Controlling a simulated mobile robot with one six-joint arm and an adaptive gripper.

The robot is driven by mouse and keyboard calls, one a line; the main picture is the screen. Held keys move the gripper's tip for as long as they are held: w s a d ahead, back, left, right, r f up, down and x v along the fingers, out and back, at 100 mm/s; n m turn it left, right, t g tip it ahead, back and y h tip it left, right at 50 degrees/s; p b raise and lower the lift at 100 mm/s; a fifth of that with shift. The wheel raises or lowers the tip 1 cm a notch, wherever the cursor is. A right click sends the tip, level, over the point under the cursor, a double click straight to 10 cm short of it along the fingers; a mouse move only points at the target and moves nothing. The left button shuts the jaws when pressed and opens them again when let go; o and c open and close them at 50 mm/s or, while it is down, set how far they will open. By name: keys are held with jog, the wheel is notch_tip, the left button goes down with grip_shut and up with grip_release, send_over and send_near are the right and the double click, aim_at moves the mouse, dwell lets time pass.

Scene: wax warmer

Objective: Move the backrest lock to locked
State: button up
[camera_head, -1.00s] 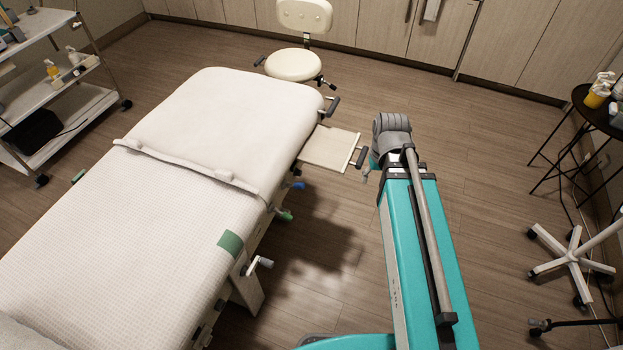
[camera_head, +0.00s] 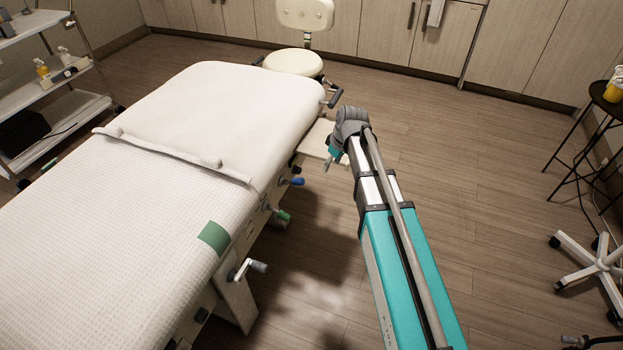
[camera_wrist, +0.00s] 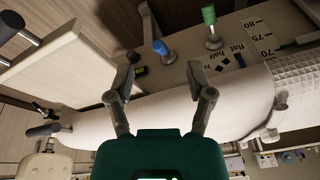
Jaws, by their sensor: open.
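The treatment bed (camera_head: 225,120) has levers on its near side, and one with a blue knob (camera_head: 292,182) and one with a green knob (camera_head: 281,215) stand out. In the wrist view the blue knob (camera_wrist: 160,47) and green knob (camera_wrist: 209,15) are on a beige side panel, with small printed labels (camera_wrist: 232,58) beside the green one. I cannot tell which lever is the backrest lock. My gripper (camera_wrist: 158,82) is open and empty, apart from both knobs, with the blue knob beyond the gap between its fingers. In the head view my gripper (camera_head: 332,157) is small, beside the bed's far right part.
A pull-out board (camera_head: 318,138) juts from the bed near my gripper. A crank handle (camera_head: 257,266) sticks out nearer. A stool (camera_head: 293,62) stands behind the bed, a shelf cart (camera_head: 50,95) at left, a black side table (camera_head: 607,98) at right.

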aim_at(303, 181)
jog(key=w+a+f+n+y+b, duration=0.1)
jog(key=w+a+f+n+b, duration=0.3)
jog(key=w+a+f+b, duration=0.2)
jog(key=b+x, duration=0.1)
jog(key=x, duration=0.1)
jog(key=shift+w+f+b, duration=0.25)
jog(key=shift+f+b, duration=0.1)
jog(key=shift+a, duration=0.15)
jog(key=shift+f, duration=0.15)
jog(key=shift+b+x, duration=3.9)
jog(key=shift+x, duration=0.1)
jog(key=shift+w+a+f, duration=0.1)
jog(key=shift+a+f, duration=0.05)
jog(key=shift+f, duration=0.1)
jog(key=shift+c, duration=0.2)
